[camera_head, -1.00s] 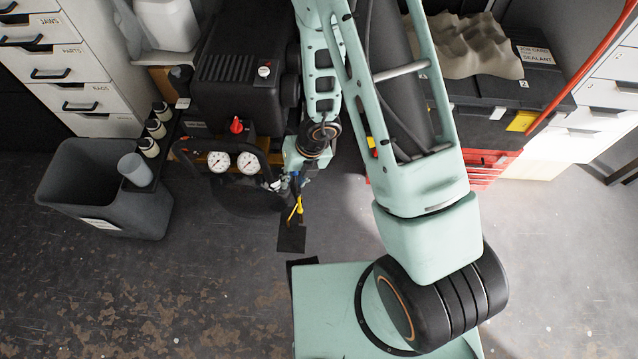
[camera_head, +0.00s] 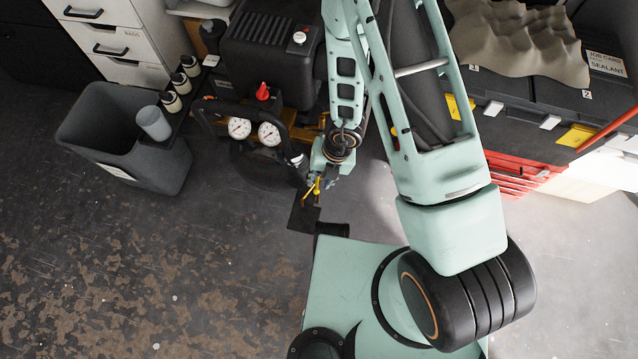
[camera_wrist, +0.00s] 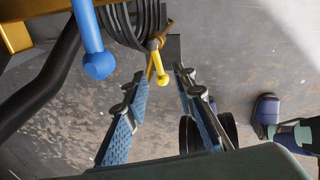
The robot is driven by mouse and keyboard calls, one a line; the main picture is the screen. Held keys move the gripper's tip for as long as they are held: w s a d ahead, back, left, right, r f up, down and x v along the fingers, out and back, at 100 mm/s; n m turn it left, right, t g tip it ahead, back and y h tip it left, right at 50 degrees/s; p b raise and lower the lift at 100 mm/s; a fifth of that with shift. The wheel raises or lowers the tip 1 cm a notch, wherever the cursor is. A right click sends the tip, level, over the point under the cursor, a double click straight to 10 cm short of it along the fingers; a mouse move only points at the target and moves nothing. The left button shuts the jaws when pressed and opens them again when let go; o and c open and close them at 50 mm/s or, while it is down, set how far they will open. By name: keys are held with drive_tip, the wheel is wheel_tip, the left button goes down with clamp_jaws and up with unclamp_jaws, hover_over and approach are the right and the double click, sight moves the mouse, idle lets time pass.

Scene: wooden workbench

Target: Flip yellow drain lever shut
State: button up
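The yellow drain lever (camera_wrist: 157,62) shows in the wrist view as a short bar with a round knob at its near end. It sits below the black coiled hose, and its knob appears in line with the gap between my fingers. My gripper (camera_wrist: 159,92) is open, with one blue-padded finger on each side of that gap and nothing held. I cannot tell if the fingers touch the lever. In the head view the yellow lever (camera_head: 311,191) is a small yellow shape just below my wrist, and my fingers are hard to make out there.
A blue lever with a ball end (camera_wrist: 95,50) hangs close to the left of my gripper. The black compressor (camera_head: 268,50) with two gauges (camera_head: 254,131) stands behind. A grey bin (camera_head: 105,135) is at left, red drawers (camera_head: 515,172) at right. Open floor lies in front.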

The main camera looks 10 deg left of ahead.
drive_tip(key=shift+a+f, duration=0.25)
drive_tip(key=shift+f, duration=0.75)
clamp_jaws()
